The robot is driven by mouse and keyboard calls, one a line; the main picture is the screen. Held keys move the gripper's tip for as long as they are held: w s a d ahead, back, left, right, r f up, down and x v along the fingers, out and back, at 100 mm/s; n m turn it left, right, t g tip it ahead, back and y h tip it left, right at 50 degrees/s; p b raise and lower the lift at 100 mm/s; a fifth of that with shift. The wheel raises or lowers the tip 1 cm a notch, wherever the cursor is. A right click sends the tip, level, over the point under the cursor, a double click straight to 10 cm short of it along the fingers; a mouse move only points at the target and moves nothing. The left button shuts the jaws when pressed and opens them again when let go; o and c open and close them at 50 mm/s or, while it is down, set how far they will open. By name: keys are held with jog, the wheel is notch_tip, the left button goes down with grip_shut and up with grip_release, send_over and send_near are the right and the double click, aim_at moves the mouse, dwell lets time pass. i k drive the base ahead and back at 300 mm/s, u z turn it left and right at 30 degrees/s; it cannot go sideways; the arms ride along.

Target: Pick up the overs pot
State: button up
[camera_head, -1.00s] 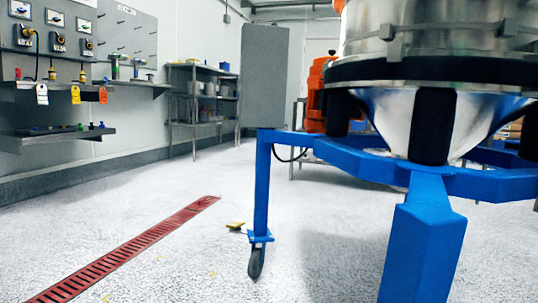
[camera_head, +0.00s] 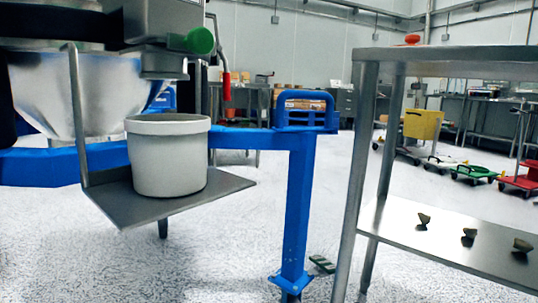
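A light grey round pot (camera_head: 169,160), which looks like the overs pot, stands upright on a small grey metal shelf (camera_head: 226,186) at the side of the sifter. It is under a metal outlet (camera_head: 160,62) with a green knob (camera_head: 199,41), and a gap shows between the pot's rim and the outlet. The sifter's silver cone (camera_head: 75,95) and blue frame (camera_head: 297,200) are behind and beside the pot. My gripper does not show in the view.
A steel table (camera_head: 450,56) with a lower shelf (camera_head: 450,240) stands close on the right, with several small dark pieces on that shelf. A green object (camera_head: 321,263) lies on the floor by the blue leg. Coloured dollies and a yellow cart (camera_head: 421,125) stand farther back.

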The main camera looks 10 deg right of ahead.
aim_at(167, 152)
jog(key=z, duration=0.5)
jog(key=k, duration=0.55)
jog(key=z, duration=0.2)
jog(key=i, duration=1.6)
jog(key=u, duration=0.35)
